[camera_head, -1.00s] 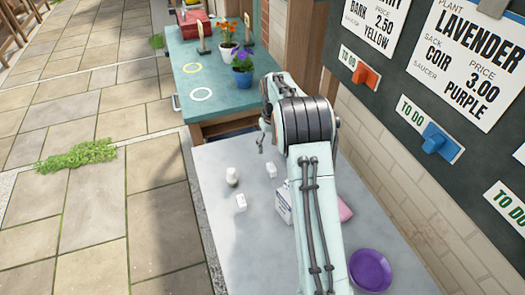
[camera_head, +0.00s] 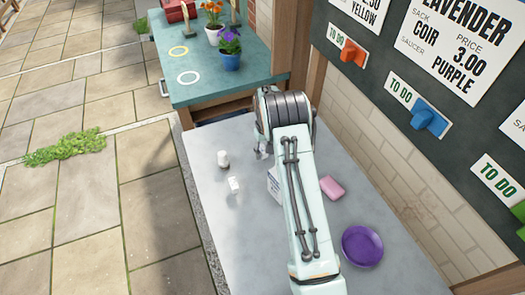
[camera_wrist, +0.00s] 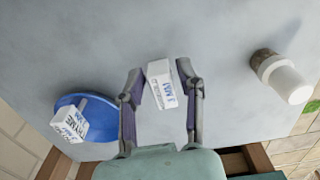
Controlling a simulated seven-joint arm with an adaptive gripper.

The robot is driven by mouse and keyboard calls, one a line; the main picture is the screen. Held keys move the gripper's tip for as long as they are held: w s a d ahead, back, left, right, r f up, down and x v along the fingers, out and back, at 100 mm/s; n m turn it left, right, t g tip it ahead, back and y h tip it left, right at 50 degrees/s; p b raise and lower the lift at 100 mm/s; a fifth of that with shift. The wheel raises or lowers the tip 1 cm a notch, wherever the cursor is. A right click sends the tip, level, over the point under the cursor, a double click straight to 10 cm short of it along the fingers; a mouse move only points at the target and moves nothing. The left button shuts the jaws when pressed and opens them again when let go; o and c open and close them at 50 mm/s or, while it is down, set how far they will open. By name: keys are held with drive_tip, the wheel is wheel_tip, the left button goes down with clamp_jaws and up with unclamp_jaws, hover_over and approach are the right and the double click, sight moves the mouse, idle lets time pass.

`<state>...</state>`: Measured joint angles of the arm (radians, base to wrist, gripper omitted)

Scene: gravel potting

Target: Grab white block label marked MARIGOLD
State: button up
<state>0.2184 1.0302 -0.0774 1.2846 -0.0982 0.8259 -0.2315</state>
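In the wrist view, a small white block (camera_wrist: 161,88) with blue print lies on the grey table, between the fingers of my gripper (camera_wrist: 161,78). Its print is upside down and too small to read in full. The fingers are spread on either side with slim gaps. In the head view, my gripper (camera_head: 262,152) is low over the table and hides this block. A second white block (camera_wrist: 70,124) with print sits on a blue saucer (camera_wrist: 98,112) in the wrist view.
A white and brown cylinder (camera_wrist: 286,79) stands right of the gripper; it also shows in the head view (camera_head: 223,159). A green bench (camera_head: 200,95) with potted flowers stands behind.

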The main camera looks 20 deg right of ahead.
clamp_jaws()
